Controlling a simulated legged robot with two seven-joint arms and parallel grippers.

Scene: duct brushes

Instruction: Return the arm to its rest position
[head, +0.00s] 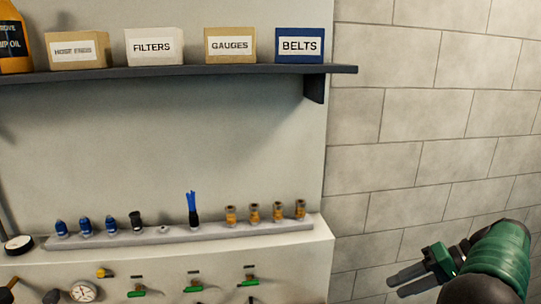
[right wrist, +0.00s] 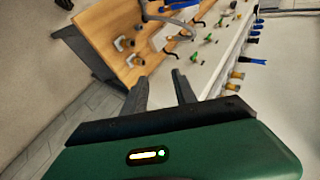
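My right gripper (head: 396,282) is at the lower right of the head view, in front of the grey block wall and apart from the white ledge. Its green wrist housing shows behind the dark fingers. In the right wrist view the two fingers (right wrist: 160,88) stand apart with nothing between them, so it is open and empty. My left gripper does not show. The grey rail (head: 180,236) on the ledge holds several duct brush pieces: blue ones (head: 85,227) at left, a black one (head: 136,220), a blue-bristled brush (head: 193,210) and amber ones (head: 254,213) at right.
A dark shelf (head: 200,71) above carries labelled boxes, with the blue BELTS box (head: 300,46) at its right end. Green-handled valves (head: 193,286) and a gauge (head: 83,291) sit below the rail. A wooden bench (right wrist: 112,30) shows in the wrist view. Space beside the block wall (head: 420,120) is clear.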

